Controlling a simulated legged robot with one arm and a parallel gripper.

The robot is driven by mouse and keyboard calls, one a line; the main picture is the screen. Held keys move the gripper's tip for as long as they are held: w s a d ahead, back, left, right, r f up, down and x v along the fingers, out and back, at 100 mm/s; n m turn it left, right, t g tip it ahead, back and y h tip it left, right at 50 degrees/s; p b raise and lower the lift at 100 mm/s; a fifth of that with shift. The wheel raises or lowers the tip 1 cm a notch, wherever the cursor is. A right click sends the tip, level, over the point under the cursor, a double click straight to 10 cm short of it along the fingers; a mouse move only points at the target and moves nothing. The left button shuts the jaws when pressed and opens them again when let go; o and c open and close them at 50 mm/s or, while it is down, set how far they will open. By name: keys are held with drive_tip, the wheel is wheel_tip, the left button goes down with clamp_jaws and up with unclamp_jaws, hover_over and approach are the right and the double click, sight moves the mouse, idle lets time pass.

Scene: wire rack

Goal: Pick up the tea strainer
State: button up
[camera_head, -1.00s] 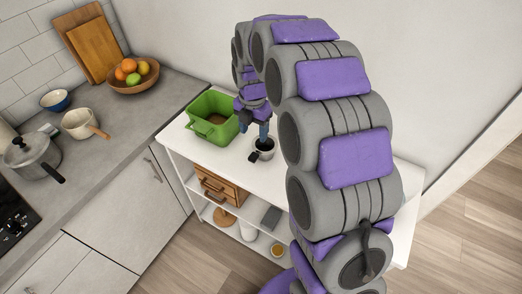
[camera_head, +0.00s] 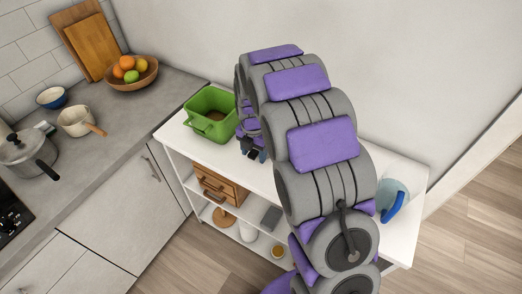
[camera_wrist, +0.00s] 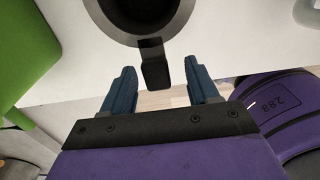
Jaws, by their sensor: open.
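The tea strainer is a round, dark cup with a pale metal rim (camera_wrist: 188,14) and a short black handle (camera_wrist: 155,66), at the top of the wrist view. Its far side is cut off by the frame edge. My gripper (camera_wrist: 160,68) is open, with one blue finger on each side of the handle and a gap on both sides. I cannot tell the height between fingers and handle. In the head view my gripper (camera_head: 252,151) is low over the white shelf top (camera_head: 222,158), and my arm hides most or all of the strainer.
A green bin (camera_head: 210,115) stands just left of my gripper. A clear vessel with a blue handle (camera_head: 393,207) stands at the right end of the top. A wooden drawer box (camera_head: 218,184) is on the shelf below. The front left of the top is clear.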

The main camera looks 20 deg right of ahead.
drive_tip(key=f, duration=0.3)
drive_tip(key=f+b, duration=0.1)
drive_tip(key=shift+w+f, duration=0.25)
drive_tip(key=shift+w, duration=0.05)
drive_tip(key=shift+c, duration=0.4)
drive_tip(key=c, duration=1)
drive_tip(key=shift+o, duration=0.2)
drive_tip(key=shift+r, duration=0.1)
wheel_tip(320, 180, up, 10)
drive_tip(key=shift+p, duration=1.1)
